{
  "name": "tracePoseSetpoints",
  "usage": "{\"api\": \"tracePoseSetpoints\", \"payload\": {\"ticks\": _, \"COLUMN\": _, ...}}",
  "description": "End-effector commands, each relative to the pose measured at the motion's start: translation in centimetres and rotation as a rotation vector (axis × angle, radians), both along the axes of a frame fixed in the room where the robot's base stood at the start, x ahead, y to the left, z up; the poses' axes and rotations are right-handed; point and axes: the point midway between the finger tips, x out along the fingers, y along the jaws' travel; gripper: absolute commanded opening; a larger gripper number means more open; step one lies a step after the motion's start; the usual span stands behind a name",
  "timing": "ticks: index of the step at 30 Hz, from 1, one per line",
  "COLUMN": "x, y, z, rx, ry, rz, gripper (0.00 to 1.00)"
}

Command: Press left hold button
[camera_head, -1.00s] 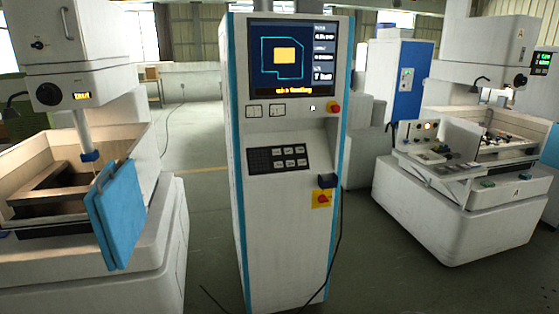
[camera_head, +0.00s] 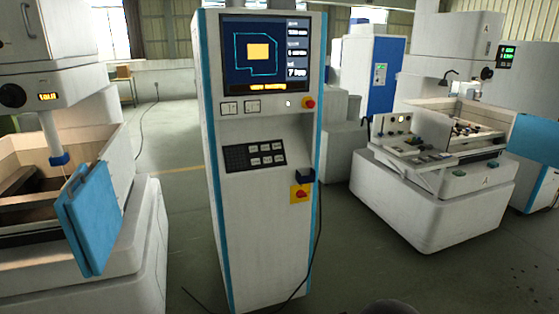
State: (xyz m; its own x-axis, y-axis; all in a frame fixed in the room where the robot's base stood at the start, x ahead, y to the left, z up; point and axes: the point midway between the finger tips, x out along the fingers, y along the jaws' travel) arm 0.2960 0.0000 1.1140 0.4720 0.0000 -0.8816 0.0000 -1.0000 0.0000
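A tall white control cabinet (camera_head: 262,210) with blue edges stands in the middle. Its screen (camera_head: 266,55) is lit and shows a yellow square inside a cyan outline. Below the screen are two small square light buttons, a left one (camera_head: 229,108) and a right one (camera_head: 251,106); their marks are too small to read. Lower down is a dark keypad (camera_head: 235,158) with several grey keys (camera_head: 266,154). No label shows which button is the left hold button. My gripper is not in view.
A red knob (camera_head: 308,102) and a red switch on a yellow plate (camera_head: 300,194) are on the cabinet. A machine with a blue door (camera_head: 88,220) stands left, another white machine (camera_head: 435,205) right. A cable (camera_head: 316,250) hangs to the floor. Open floor (camera_head: 350,250) lies right of the cabinet.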

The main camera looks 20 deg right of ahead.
Motion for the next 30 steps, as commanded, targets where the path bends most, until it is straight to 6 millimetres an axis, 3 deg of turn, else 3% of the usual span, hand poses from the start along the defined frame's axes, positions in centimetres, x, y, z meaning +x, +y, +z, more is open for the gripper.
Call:
{"api": "tracePoseSetpoints", "payload": {"ticks": 20, "x": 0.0, "y": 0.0, "z": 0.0, "rx": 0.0, "ry": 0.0, "rz": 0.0, "gripper": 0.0}}
{"api": "tracePoseSetpoints", "payload": {"ticks": 30, "x": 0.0, "y": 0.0, "z": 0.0, "rx": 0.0, "ry": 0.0, "rz": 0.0, "gripper": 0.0}}
